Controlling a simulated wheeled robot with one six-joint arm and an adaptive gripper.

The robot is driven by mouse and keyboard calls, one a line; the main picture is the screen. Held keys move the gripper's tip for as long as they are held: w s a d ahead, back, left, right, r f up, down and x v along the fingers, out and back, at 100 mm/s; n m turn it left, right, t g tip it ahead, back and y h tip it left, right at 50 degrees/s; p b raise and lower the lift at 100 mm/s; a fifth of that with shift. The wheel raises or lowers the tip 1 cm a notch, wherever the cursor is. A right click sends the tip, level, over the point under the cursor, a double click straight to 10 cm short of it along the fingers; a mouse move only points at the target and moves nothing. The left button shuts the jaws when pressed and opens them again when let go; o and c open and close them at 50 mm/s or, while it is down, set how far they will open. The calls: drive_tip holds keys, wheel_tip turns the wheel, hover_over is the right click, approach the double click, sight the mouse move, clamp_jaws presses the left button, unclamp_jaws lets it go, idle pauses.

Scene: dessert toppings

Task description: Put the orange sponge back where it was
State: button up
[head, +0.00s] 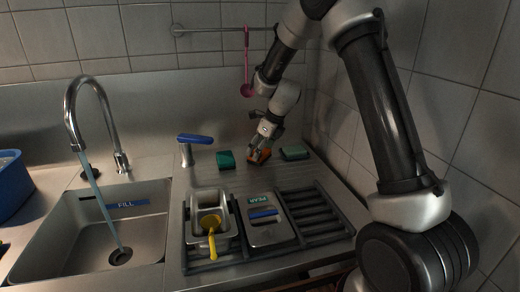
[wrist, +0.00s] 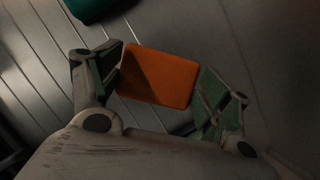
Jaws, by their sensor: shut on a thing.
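The orange sponge (wrist: 160,76) lies between the two fingers of my gripper (wrist: 155,90) in the wrist view, one finger against each side. In the head view my gripper (head: 261,150) points down at the back of the ribbed steel counter, with a bit of the orange sponge (head: 265,154) showing at its tips. My gripper is shut on the sponge. Whether the sponge touches the counter or is held just above it, I cannot tell. A teal sponge (head: 225,160) lies to the left of it and a pale green sponge (head: 294,153) to the right.
In front are a dark rack (head: 325,222), a metal container (head: 203,198) with a yellow utensil (head: 212,238), and a lidded pan labelled PEAR (head: 279,230). A sink (head: 150,225) with running water is at left.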

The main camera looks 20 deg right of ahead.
drive_tip(key=o, duration=0.9)
drive_tip(key=s+d+r+n, duration=0.3)
drive_tip(key=s+r, duration=0.2)
drive_tip(key=r, duration=0.3)
drive_tip(key=s+d+r+n, duration=0.25)
drive_tip(key=s+r, duration=0.25)
drive_tip(key=r, duration=0.4)
drive_tip(key=shift+s+d+r+n+t+h, duration=0.15)
drive_tip(key=shift+s+d+r+n+h, duration=0.35)
drive_tip(key=shift+s+d+n, duration=2.4)
drive_tip(key=shift+s+d+r+n+t+h, duration=0.2)
drive_tip(key=shift+s+n+h, duration=0.35)
drive_tip(key=shift+s+n, duration=4.95)
drive_tip(key=shift+s+d+r+n+t+h, duration=0.15)
drive_tip(key=shift+s+d+r+n+h, duration=0.35)
drive_tip(key=shift+s+d+n, duration=3.55)
drive_tip(key=s+a+m, duration=0.1)
drive_tip(key=s+a, duration=0.1)
drive_tip(key=s+a+m, duration=0.2)
drive_tip(key=a, duration=0.1)
